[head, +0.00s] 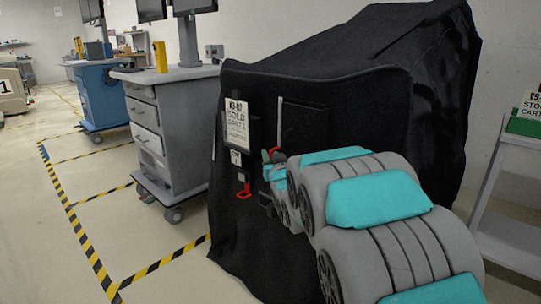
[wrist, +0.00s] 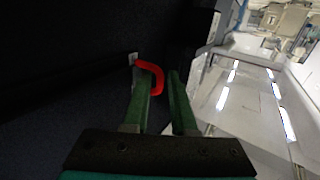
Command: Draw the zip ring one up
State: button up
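A black cloth cover (head: 330,105) hangs over a large cart. Two red zip rings show on its front in the head view. The upper red ring (head: 276,151) is right at my gripper (head: 268,160); the lower red ring (head: 244,192) hangs below and to the left. In the wrist view, a red ring (wrist: 157,74) on a small pale tab lies at the fingertips of my gripper (wrist: 160,80). Part of the ring is between the two green fingers, which stand apart. I see no clear grip on it. My arm hides part of the cover's front.
A white sign (head: 237,125) hangs on the cover, left of the upper ring. A grey drawer cart (head: 180,115) stands to the left. A shelf stand with a green box (head: 524,127) is at right. Striped tape marks open floor at left.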

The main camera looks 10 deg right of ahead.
jog(key=shift+c, duration=0.2)
grip_shut()
dwell(1.2)
